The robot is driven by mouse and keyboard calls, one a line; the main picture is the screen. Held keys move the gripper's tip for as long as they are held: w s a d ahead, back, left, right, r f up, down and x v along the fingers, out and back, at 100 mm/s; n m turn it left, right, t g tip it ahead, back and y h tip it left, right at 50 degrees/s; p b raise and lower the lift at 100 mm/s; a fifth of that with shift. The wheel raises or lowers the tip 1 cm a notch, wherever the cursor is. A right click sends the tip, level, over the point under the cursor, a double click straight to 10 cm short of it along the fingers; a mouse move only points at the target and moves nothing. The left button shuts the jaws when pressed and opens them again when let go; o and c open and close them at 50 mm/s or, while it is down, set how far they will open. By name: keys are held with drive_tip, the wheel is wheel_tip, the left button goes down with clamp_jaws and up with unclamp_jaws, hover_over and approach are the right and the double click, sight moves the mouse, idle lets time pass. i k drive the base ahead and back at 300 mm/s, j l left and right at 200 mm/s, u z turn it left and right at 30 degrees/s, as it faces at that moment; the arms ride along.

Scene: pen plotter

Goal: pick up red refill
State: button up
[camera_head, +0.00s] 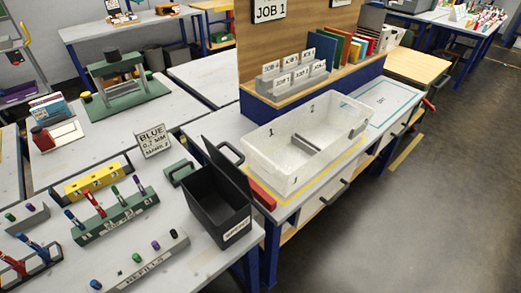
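My gripper is not in view. A grey refills block (147,268) stands at the near left of the table, with several small coloured ends in it: blue, green, purple and dark ones. I cannot make out a red one there. A red pen-like piece (12,264) stands in a dark holder at the lower left edge, with blue pieces (35,247) beside it. Another red piece (94,204) stands in the green rack (115,223), between blue and green ones. I cannot tell whether either red piece is the refill.
A black open bin (215,205) stands at the table's right corner. A clear tub (300,142) sits on the bench to the right. Open floor (400,230) lies at the right.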

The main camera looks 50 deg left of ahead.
sight(87, 193)
drive_tip(key=i, duration=2.35)
drive_tip(key=i+l+u, duration=0.1)
drive_tip(key=i, duration=1.1)
drive_tip(key=u, duration=0.45)
drive_tip(key=i+u, duration=0.1)
drive_tip(key=u, duration=0.35)
drive_tip(key=l+u, duration=0.1)
drive_tip(key=u, duration=0.35)
drive_tip(key=i+l+u, duration=0.1)
drive_tip(key=u, duration=2.55)
drive_tip(key=i+u, duration=0.35)
drive_tip(key=u, duration=0.15)
